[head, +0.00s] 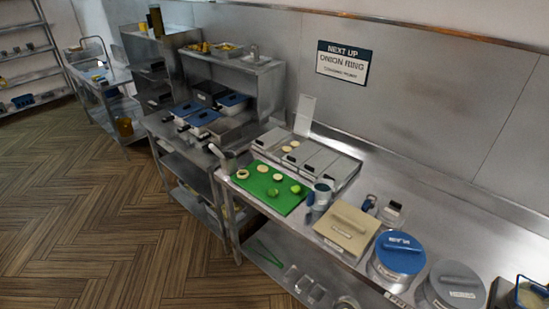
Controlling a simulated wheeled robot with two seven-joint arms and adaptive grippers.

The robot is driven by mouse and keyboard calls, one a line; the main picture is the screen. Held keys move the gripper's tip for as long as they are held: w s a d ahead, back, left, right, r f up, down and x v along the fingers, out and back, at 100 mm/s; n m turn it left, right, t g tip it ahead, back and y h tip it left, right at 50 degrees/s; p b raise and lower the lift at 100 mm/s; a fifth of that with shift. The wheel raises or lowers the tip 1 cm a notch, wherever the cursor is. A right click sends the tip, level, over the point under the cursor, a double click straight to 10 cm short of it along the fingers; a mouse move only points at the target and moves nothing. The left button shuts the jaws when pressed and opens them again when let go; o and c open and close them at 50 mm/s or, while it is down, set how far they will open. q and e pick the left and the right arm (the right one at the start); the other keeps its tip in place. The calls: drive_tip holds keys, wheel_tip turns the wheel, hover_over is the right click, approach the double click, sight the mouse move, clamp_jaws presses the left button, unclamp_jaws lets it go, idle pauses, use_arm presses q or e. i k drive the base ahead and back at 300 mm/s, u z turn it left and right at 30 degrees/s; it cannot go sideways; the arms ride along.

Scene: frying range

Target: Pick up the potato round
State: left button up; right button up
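A green cutting board (262,186) lies on the steel counter, near its front edge. Several small food pieces lie on it. Two plain pale discs (277,177) near its middle look like potato rounds; the other pale disc (262,168) is just behind and to the left. A pale ring with a darker centre (243,174) lies at the board's left end, and two green pieces (295,188) lie toward the right. I cannot tell for sure which piece is the potato round. Neither of my grippers is in view.
Behind the board is a row of steel bins (318,163), with small pale discs (287,149) on the left one. To the right stand a blue-and-white jug (322,194), a beige lidded box (347,229) and a blue lid (400,252). The wood floor (90,210) at left is clear.

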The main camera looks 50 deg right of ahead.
sight(262, 168)
drive_tip(key=z, duration=0.7)
drive_tip(key=i, duration=1.25)
drive_tip(key=z, duration=1.1)
